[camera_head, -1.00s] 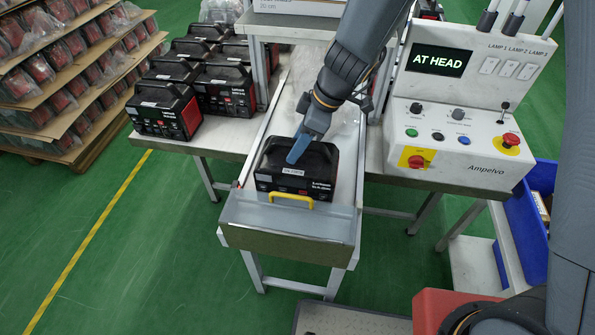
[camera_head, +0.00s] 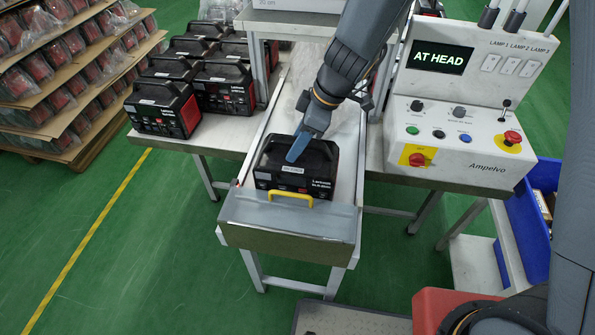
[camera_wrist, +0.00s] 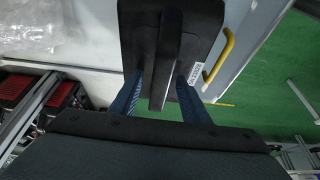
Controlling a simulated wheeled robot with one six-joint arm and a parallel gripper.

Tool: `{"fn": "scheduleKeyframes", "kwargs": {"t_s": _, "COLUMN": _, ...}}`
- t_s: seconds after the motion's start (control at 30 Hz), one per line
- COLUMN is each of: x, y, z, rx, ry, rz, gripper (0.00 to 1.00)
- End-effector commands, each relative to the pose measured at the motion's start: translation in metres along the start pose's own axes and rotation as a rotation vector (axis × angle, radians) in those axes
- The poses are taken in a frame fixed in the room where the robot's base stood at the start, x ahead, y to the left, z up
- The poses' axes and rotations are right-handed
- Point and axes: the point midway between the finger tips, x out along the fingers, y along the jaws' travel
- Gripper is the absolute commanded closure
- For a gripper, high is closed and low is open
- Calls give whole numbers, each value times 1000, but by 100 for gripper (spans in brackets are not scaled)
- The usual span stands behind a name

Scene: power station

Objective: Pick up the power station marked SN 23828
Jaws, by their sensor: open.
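A black and red power station (camera_head: 295,172) stands upright at the front end of the conveyor, with a small white label on its top edge. My gripper (camera_head: 297,150) is directly over this unit. In the wrist view my gripper (camera_wrist: 158,88) has its two blue fingers apart, one on each side of the unit's black top handle (camera_wrist: 172,50). I cannot tell whether the fingers touch the handle. Part of the unit's top is hidden by my arm in the head view.
Several similar power stations (camera_head: 165,108) stand on the table to the left. A yellow handle (camera_head: 291,198) is at the conveyor's front stop. A control panel (camera_head: 455,145) reading "AT HEAD" stands close on the right. A metal frame post (camera_head: 258,75) rises behind left.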

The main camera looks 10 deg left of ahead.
Motion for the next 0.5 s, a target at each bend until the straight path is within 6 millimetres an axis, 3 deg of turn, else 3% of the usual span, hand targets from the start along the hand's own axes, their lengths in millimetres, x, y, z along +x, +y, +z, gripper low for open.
{"fn": "scheduleKeyframes", "kwargs": {"t_s": 0.13, "x": 1, "y": 0, "z": 0, "rx": 0, "ry": 0, "rz": 0, "gripper": 61}}
{"fn": "scheduleKeyframes", "kwargs": {"t_s": 0.37, "x": 0, "y": 0, "z": 0, "rx": 0, "ry": 0, "rz": 0, "gripper": 100}}
{"fn": "scheduleKeyframes", "kwargs": {"t_s": 0.5, "x": 0, "y": 0, "z": 0, "rx": 0, "ry": 0, "rz": 0, "gripper": 100}}
